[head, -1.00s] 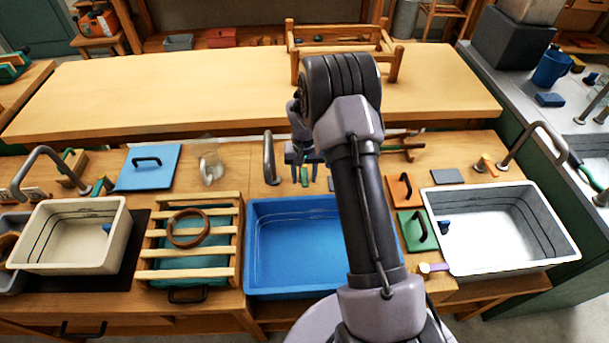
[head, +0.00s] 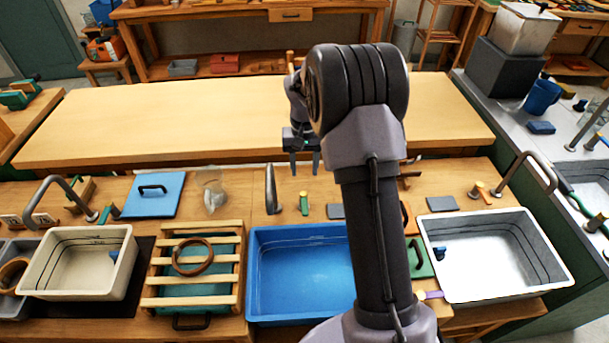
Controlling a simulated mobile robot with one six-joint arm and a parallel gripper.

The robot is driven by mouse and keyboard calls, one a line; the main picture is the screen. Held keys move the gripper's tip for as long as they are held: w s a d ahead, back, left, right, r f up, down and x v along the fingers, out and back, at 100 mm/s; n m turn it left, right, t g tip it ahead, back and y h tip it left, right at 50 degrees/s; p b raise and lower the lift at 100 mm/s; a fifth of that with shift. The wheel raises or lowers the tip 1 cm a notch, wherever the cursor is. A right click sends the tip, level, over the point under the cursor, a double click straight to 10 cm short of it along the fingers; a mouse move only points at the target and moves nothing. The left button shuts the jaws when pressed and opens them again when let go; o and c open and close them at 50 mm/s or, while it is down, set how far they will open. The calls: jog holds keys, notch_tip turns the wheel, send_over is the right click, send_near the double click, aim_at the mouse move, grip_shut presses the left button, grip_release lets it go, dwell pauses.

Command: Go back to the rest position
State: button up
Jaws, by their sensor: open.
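My gripper (head: 304,167) hangs in front of my arm's bent elbow, its two fingers apart and pointing down. The jaws are open and hold nothing that I can see. It is over the back part of the workbench, beyond the blue basin (head: 290,316). My upper arm stands up in the middle of the view and hides part of the bench behind it.
A cream basin (head: 40,262), a slatted rack (head: 158,254) with a brown ring (head: 178,266) and a blue lid (head: 135,209) lie left. A white basin (head: 560,262) and a green lid (head: 421,268) lie right. The far tabletop (head: 180,115) is mostly clear.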

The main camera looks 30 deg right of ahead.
dwell(0.4)
jog(key=s+a+r+t+b, duration=0.3)
jog(key=s+a+r+b, duration=0.1)
jog(key=s+a+r, duration=0.9)
jog(key=s+a+t+y+b, duration=0.1)
jog(key=s+a, duration=0.1)
jog(key=s, duration=0.5)
jog(key=s+a+t+y+b, duration=0.1)
jog(key=s+a+b, duration=0.1)
jog(key=s, duration=0.6)
jog(key=shift+s+a+r+t, duration=0.15)
jog(key=shift+s+a+t, duration=0.2)
jog(key=shift+a, duration=0.35)
